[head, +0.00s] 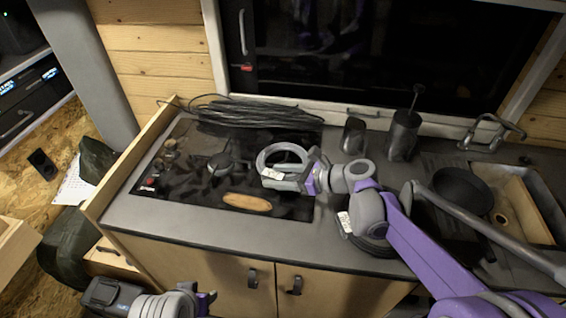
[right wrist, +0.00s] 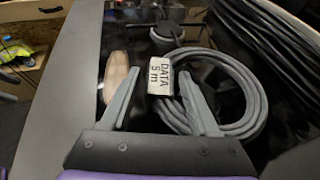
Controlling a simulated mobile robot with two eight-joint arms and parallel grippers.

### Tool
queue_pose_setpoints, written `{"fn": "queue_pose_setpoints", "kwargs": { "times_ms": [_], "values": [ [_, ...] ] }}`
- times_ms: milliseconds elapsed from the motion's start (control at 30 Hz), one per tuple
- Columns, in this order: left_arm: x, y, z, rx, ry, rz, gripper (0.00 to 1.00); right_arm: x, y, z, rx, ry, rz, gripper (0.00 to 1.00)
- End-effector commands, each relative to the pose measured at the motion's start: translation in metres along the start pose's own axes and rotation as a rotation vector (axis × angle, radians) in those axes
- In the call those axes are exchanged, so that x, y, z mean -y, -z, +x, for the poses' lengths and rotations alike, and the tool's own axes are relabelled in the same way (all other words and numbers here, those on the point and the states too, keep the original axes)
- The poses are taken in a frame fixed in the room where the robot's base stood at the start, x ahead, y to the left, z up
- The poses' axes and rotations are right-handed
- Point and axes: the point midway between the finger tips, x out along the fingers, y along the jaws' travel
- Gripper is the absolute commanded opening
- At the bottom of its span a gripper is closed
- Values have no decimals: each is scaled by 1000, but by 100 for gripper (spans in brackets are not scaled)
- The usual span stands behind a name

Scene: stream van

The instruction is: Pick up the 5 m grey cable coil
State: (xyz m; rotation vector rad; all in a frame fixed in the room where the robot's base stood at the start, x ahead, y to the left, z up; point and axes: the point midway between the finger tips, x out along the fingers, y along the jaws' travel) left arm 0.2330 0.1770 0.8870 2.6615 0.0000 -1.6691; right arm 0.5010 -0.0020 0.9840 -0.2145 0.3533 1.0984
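The grey cable coil (head: 280,148) lies on the dark hob. In the right wrist view the coil (right wrist: 249,85) carries a white tag reading "DATA 5 m" (right wrist: 159,76). My right gripper (head: 283,181) is at the coil's near side. In the right wrist view its two fingers (right wrist: 158,82) are spread, with the tag between their tips and a gap on each side. I cannot tell whether the fingers reach down around the cable. My left gripper (head: 207,301) is low at the bottom edge, away from the coil; its fingers are not clear.
A large black cable bundle (head: 250,112) lies behind the coil. A brown oval object (head: 247,202) lies in front of it. Another dark coil with a white tag (head: 344,222) sits partly under my right arm. A dark canister (head: 403,135) and a pan (head: 462,190) stand right.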

Motion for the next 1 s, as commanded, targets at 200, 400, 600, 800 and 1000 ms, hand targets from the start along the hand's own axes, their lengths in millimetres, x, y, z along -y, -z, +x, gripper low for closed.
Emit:
{"fn": "queue_pose_setpoints", "kwargs": {
  "times_ms": [200,400,600,800,1000],
  "values": [
    [0,0,0,0,0,0,50,0,0,0,0,0,0,20],
    [0,0,0,0,0,0,50,0,0,0,0,0,0,0],
    [0,0,0,0,0,0,50,0,0,0,0,0,1,0],
    [0,0,0,0,0,0,50,0,-2,-1,0,0,1,0],
    [0,2,-3,-1,0,0,50,0,-28,-12,1,0,0,0]
  ]
}}
